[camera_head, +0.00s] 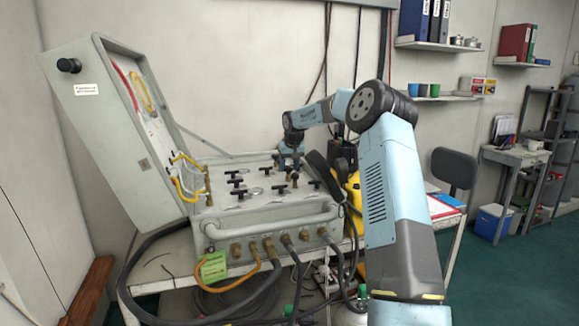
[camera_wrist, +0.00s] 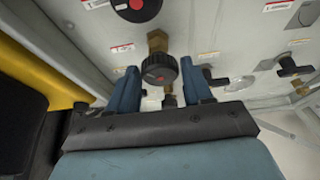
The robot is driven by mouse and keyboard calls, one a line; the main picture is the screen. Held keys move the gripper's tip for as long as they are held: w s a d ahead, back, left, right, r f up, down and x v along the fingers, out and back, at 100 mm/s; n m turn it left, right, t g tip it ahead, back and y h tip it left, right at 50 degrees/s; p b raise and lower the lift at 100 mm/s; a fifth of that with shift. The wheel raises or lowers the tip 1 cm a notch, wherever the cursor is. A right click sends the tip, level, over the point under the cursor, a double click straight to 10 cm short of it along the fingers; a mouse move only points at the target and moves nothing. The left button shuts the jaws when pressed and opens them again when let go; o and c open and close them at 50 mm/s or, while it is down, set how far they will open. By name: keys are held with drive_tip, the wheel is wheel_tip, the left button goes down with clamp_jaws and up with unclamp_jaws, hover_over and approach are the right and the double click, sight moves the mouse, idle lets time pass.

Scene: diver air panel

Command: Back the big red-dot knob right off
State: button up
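A black ribbed knob (camera_wrist: 159,69) with a small red mark on its face sits on a brass stem in the wrist view. It appears between the two blue fingers of my gripper (camera_wrist: 158,88), with a narrow gap showing on each side. The fingers are spread, and I see no clear contact with the knob. A black round part with a red centre (camera_wrist: 137,6) is cut off by the top edge. In the head view my gripper (camera_head: 290,160) points down at the back right of the grey panel (camera_head: 237,207), and hides the knob below it.
Several small black valve handles (camera_head: 237,182) stand on the panel near my gripper. The open case lid (camera_head: 105,130) rises at left. A yellow cylinder (camera_head: 352,190) stands close at right. Hoses (camera_head: 262,285) hang from the panel's front.

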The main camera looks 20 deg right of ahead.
drive_tip(key=c, duration=0.6)
drive_tip(key=n+y, duration=0.1)
drive_tip(key=n, duration=0.3)
drive_tip(key=shift+d+n+y, duration=0.2)
drive_tip(key=shift+n+y, duration=0.1)
drive_tip(key=shift+y, duration=0.1)
drive_tip(key=shift+w+d+n+g+y, duration=0.1)
drive_tip(key=shift+n+g+y, duration=0.2)
drive_tip(key=shift+n, duration=0.75)
drive_tip(key=shift+d+n+g+y, duration=0.15)
drive_tip(key=shift+n+y, duration=0.25)
drive_tip(key=shift+n, duration=0.65)
drive_tip(key=shift+g, duration=0.25)
drive_tip(key=o, duration=1)
drive_tip(key=shift+a, duration=0.1)
drive_tip(key=shift+o, duration=0.2)
drive_tip(key=shift+r, duration=0.1)
